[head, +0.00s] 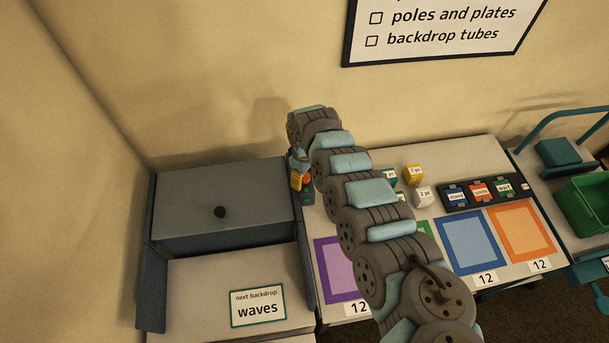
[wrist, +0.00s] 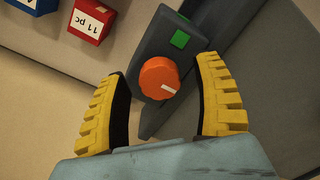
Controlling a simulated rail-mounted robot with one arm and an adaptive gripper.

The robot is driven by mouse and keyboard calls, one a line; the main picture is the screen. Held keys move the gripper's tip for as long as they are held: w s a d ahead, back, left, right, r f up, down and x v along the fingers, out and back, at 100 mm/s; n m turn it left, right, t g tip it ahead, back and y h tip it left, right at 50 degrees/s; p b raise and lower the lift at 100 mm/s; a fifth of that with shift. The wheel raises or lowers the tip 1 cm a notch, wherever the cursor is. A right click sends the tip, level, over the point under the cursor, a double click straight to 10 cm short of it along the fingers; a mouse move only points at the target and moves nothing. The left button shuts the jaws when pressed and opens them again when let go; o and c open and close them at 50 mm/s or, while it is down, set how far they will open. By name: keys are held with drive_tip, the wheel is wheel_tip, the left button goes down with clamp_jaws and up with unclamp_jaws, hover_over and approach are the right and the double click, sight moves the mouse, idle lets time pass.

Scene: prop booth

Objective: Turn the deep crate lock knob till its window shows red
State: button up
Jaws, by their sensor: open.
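The lock knob (wrist: 158,77) is a round orange dial with a white pointer mark, set on a dark plate (wrist: 158,42). The small window (wrist: 180,39) on that plate shows green. In the wrist view my gripper (wrist: 163,68) is open, with one yellow finger on each side of the knob and visible gaps to it. In the head view my gripper (head: 297,179) is beside the orange knob (head: 307,178), at the right edge of the grey box (head: 195,195). My arm and fingers hide part of the plate there.
The grey box has a small black knob (head: 220,212) on its lid. A "waves" card (head: 258,309) lies in front. Red (wrist: 90,20) and blue labelled blocks are near the plate. Coloured square mats (head: 469,241) lie right of my arm. A green bin (head: 587,203) stands far right.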

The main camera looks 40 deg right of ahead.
clamp_jaws()
drive_tip(key=shift+r+p, duration=0.1)
drive_tip(key=shift+p, duration=0.3)
drive_tip(key=m+p, duration=0.3)
drive_tip(key=shift+r, duration=0.15)
drive_tip(key=m+p, duration=0.1)
drive_tip(key=m, duration=0.1)
drive_tip(key=m+p, duration=0.1)
drive_tip(key=m, duration=0.1)
drive_tip(key=shift+a+f+p, duration=0.1)
drive_tip(key=shift+f+p, duration=0.15)
drive_tip(key=shift+p, duration=0.1)
drive_tip(key=m, duration=0.1)
drive_tip(key=m+b, duration=0.1)
drive_tip(key=m, duration=0.1)
drive_tip(key=m+b, duration=0.1)
drive_tip(key=m, duration=0.1)
drive_tip(key=shift+f, duration=0.25)
drive_tip(key=shift+r+m+b, duration=0.2)
drive_tip(key=shift+m+b, duration=1)
drive_tip(key=shift+m, duration=0.7)
